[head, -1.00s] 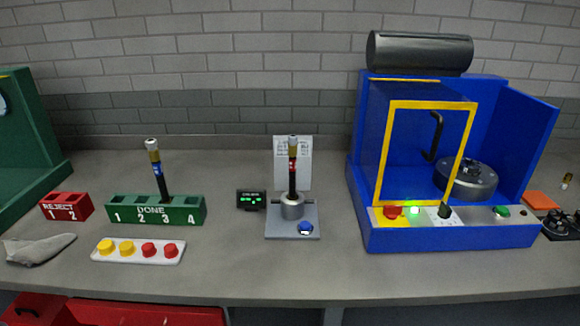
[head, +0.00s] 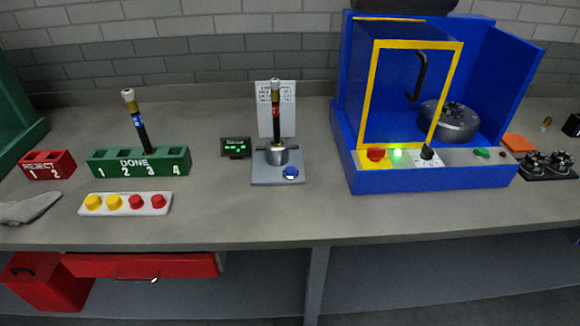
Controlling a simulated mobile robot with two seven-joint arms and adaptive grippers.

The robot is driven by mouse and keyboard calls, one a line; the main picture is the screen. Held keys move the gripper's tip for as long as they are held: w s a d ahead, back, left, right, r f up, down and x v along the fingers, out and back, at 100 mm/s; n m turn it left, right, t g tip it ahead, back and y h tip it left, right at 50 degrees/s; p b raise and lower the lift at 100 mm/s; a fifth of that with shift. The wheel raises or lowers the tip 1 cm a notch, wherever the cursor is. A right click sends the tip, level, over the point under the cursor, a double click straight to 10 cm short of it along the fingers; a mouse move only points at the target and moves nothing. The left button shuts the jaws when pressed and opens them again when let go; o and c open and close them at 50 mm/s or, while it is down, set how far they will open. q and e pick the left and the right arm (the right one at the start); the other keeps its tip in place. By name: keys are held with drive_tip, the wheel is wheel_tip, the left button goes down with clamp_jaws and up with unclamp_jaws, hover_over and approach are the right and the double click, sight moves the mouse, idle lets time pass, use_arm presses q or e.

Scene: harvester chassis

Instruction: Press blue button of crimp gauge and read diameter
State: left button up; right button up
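The crimp gauge (head: 264,179) stands mid-bench on a grey base plate. Its blue button (head: 291,172) is at the plate's front right corner. A black hose with a red band and metal end (head: 276,108) stands upright in the gauge's metal cup (head: 277,157). The small black display (head: 235,147) left of the gauge shows green digits, too small to read. A white printed sheet (head: 265,95) stands behind the gauge. Neither of my grippers is in view.
A green DONE rack (head: 165,164) holds one blue-banded hose (head: 139,122). Left are a red REJECT rack (head: 48,165), a grey cloth (head: 22,209) and a tray of yellow and red caps (head: 157,208). Right is a blue machine (head: 440,178) with a yellow-framed door. Bench front before the gauge is clear.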

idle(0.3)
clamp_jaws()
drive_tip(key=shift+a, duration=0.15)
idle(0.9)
